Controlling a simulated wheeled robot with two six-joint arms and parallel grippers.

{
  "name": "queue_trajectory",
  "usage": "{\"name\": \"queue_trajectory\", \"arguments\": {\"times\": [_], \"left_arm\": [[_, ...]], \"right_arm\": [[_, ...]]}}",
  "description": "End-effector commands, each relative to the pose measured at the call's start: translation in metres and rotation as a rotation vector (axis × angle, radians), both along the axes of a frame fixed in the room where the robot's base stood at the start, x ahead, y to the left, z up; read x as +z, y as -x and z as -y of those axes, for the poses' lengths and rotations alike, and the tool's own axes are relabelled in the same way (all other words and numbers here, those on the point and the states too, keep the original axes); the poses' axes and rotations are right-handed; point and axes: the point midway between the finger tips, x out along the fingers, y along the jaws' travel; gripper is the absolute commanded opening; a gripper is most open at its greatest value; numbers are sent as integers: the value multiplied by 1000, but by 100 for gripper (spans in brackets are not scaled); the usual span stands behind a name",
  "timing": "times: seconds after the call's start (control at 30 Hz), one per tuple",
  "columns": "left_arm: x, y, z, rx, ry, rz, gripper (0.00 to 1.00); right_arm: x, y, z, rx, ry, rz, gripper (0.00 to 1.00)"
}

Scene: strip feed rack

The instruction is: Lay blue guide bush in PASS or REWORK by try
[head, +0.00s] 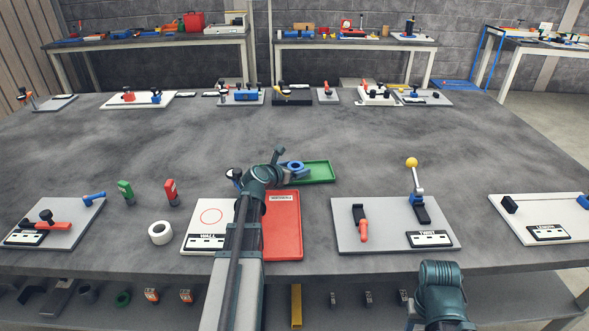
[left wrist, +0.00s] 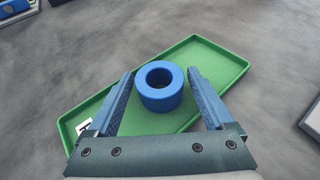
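The blue guide bush (left wrist: 160,88), a short thick ring, stands upright, hole up, over the floor of the green tray (left wrist: 208,57). In the head view the bush (head: 295,165) shows beside my left wrist, with the green tray (head: 322,171) around it. My left gripper (left wrist: 160,74) is open, one finger on each side of the bush, with a gap on both sides. In the head view this gripper (head: 292,169) is partly hidden by its own wrist. A red tray (head: 283,228) lies nearer, partly behind my left arm. Tray labels are not readable. My right gripper is not in view.
A green-handled gauge (head: 126,191), a red-handled gauge (head: 171,192) and a white ring (head: 160,232) stand at left. A white board with a red circle (head: 208,222) adjoins the red tray. A grey clamp board (head: 385,240) is at right. The table's middle beyond is clear.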

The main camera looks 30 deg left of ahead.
Motion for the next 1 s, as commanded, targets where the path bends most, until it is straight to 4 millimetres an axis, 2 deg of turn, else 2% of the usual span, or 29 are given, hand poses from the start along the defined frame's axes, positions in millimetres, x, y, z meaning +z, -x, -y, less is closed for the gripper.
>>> {"name": "queue_trajectory", "arguments": {"times": [0.4, 0.8, 1.0], "left_arm": [[6, 3, 0, 1, 0, 0, 95], [37, 76, 1, 3, 1, 0, 95], [46, 101, 0, 2, 0, 0, 95]], "right_arm": [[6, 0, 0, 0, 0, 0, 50], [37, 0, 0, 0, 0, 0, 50], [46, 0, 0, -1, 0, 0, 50]]}}
